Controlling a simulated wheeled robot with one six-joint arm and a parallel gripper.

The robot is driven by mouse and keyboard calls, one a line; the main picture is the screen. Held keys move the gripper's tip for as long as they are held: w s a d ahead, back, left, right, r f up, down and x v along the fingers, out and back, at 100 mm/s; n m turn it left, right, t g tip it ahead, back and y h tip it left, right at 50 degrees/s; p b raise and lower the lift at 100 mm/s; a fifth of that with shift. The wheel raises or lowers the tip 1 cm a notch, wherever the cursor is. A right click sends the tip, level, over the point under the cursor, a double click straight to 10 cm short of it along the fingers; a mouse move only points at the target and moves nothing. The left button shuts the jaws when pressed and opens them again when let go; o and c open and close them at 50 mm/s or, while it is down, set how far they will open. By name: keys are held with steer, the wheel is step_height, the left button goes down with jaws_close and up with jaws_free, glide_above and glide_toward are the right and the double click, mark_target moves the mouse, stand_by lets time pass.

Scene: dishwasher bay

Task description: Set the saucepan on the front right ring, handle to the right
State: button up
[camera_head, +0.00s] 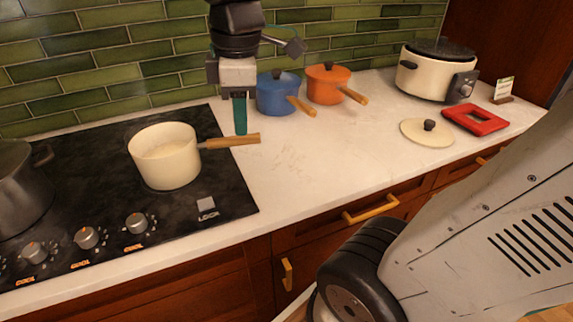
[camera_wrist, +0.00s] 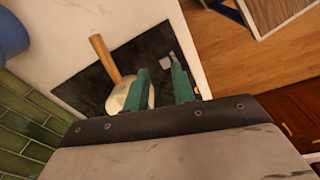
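The cream saucepan (camera_head: 165,158) stands upright on the right part of the black hob (camera_head: 95,160). Its wooden handle (camera_head: 232,141) points right, over the hob edge and the worktop. The pan hides most of the ring under it. In the wrist view, part of the saucepan (camera_wrist: 137,98) shows behind a finger, and its handle (camera_wrist: 105,58) lies outside the fingers. My gripper (camera_head: 240,116) hangs fingers down just behind the handle's end in the head view. In the wrist view my gripper (camera_wrist: 161,78) has its teal fingers apart, with nothing held between them.
A dark pot (camera_head: 20,180) stands at the hob's left. A blue pot (camera_head: 277,93) and an orange pot (camera_head: 328,84) stand near the wall. The worktop's middle is clear.

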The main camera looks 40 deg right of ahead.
steer(key=s+f+m, duration=0.5)
steer(key=s+m, duration=0.6)
steer(key=shift+d+f, duration=0.2)
steer(key=shift+d, duration=0.1)
